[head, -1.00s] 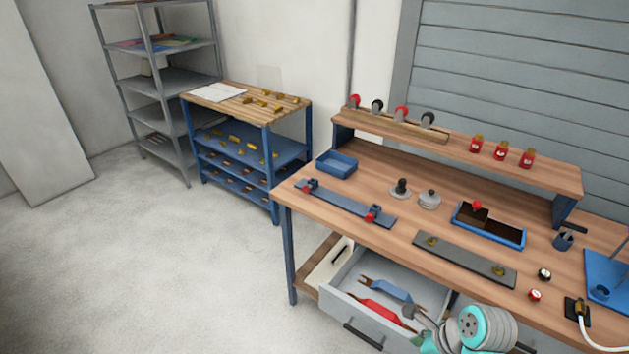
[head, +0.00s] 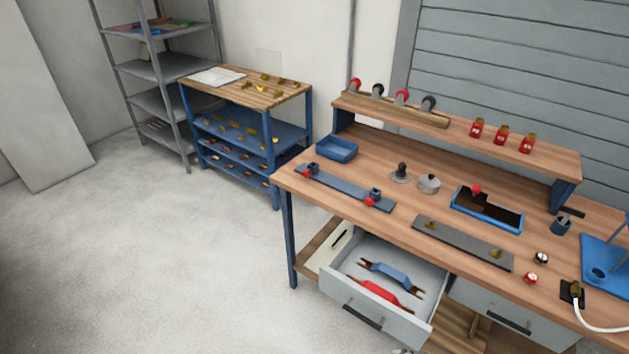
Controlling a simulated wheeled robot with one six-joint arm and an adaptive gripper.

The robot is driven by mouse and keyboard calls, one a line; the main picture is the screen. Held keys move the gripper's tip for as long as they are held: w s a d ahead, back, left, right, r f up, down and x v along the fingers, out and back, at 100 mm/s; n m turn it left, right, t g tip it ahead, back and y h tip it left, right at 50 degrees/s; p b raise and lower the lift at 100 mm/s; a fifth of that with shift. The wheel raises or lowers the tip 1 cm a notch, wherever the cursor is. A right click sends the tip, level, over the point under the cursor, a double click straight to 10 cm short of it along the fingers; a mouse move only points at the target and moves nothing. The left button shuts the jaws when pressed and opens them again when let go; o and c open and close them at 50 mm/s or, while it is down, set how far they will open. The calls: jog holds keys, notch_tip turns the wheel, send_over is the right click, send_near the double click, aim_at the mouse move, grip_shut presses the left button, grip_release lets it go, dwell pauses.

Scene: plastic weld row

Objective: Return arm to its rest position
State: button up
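My arm and gripper are out of the head view. Only a small grey sliver shows at the bottom edge, below the open drawer (head: 395,325), and I cannot tell which part it is. The drawer stands pulled out under the front of the wooden workbench (head: 400,222). A blue tool (head: 388,275) and a red tool (head: 377,292), each with dark forked ends, lie in the drawer. Nothing of mine covers the drawer or the bench top.
The bench top holds a blue tray (head: 337,149), a long grey bar (head: 462,243) and a blue-rimmed box (head: 500,222). A white cable (head: 590,325) lies at right. A blue cart (head: 225,165) and grey shelves (head: 160,68) stand at left. The floor (head: 150,260) at left is clear.

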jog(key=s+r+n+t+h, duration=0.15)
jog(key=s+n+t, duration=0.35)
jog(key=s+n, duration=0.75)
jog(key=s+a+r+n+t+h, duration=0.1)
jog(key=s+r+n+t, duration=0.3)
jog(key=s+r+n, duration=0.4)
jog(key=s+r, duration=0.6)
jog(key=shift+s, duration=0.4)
